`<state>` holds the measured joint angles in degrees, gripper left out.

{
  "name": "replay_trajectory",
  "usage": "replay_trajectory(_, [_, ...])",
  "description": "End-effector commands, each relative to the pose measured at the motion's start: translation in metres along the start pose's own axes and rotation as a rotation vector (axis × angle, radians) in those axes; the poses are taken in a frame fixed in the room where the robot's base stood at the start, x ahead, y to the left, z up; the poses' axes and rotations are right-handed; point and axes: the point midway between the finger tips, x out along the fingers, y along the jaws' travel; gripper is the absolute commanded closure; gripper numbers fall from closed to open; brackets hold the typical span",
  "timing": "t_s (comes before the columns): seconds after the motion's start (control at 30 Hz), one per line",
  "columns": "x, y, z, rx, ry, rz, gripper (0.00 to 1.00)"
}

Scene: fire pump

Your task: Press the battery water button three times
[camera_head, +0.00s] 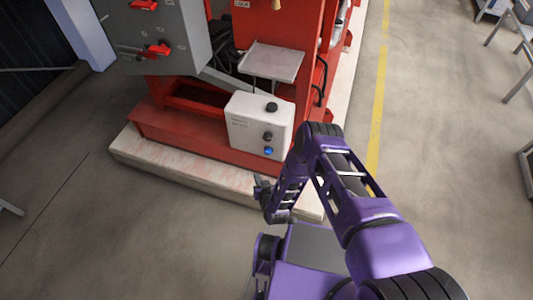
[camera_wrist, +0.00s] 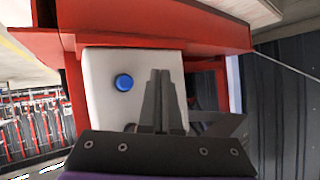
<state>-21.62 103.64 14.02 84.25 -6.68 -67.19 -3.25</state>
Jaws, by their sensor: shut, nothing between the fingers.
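A white box (camera_head: 246,124) with a round blue button (camera_head: 268,151) low on its front stands on the red pump base. Dark knobs sit above the button. The box (camera_wrist: 98,62) and its blue button (camera_wrist: 124,82) fill the middle of the wrist view. My gripper (camera_head: 258,182) is in front of and below the box in the head view. In the wrist view its two fingers (camera_wrist: 160,74) are together and empty, to the right of the button. The button is uncovered; I cannot tell the exact gap to the box face.
A grey cabinet (camera_head: 165,45) with red handles stands at upper left. A metal tray (camera_head: 272,62) juts out above the box. The pump sits on a pale plinth (camera_head: 190,182). The concrete floor (camera_head: 90,215) at left is clear.

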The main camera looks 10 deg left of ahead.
Motion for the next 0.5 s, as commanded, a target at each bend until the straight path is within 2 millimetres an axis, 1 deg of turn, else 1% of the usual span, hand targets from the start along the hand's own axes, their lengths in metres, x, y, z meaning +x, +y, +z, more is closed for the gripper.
replay_trajectory(0.17, [0.008, 0.006, -0.005, -0.001, 0.002, 0.000, 1.00])
replay_trajectory(0.5, [0.041, 0.030, -0.028, -0.001, 0.002, 0.001, 1.00])
